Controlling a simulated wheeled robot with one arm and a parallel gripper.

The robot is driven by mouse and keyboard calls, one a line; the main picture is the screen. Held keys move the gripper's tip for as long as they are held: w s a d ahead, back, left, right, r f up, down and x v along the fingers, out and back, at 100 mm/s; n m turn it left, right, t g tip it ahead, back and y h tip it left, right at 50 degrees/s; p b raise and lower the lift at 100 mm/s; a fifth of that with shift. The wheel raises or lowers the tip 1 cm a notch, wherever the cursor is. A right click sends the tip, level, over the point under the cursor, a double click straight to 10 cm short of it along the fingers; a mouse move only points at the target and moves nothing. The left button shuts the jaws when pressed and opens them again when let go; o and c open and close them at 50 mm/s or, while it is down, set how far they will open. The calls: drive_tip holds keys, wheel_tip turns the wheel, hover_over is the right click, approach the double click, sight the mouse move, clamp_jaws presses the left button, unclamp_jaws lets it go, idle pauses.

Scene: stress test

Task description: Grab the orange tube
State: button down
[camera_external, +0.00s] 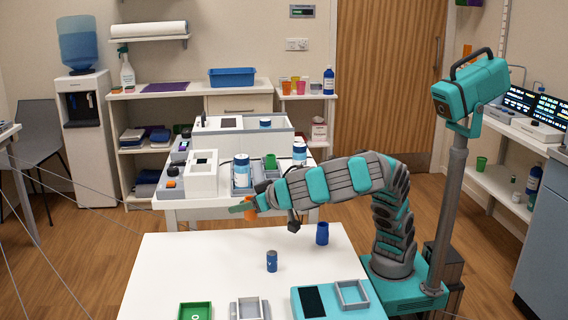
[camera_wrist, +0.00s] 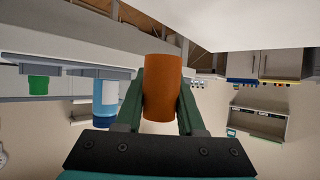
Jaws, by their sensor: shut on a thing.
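The orange tube (camera_wrist: 162,85) is between the two green fingers of my gripper (camera_wrist: 160,108) in the wrist view, with a finger against each side. In the external view the orange tube (camera_external: 250,209) shows at the left end of my arm, partly hidden by my gripper (camera_external: 246,207). It is held above the far edge of the white front table (camera_external: 190,265). My gripper is shut on it.
A blue cup (camera_external: 322,233) and a small dark blue can (camera_external: 272,261) stand on the front table. A green tray (camera_external: 195,311) and a grey tray (camera_external: 249,309) lie at its near edge. A bench with devices (camera_external: 200,181) and white-and-blue bottles (camera_external: 241,168) stands just behind.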

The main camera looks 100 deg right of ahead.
wheel_tip(320, 180, up, 11)
drive_tip(key=p, duration=0.2)
drive_tip(key=shift+f+p, duration=0.2)
drive_tip(key=shift+p, duration=0.2)
idle(0.3)
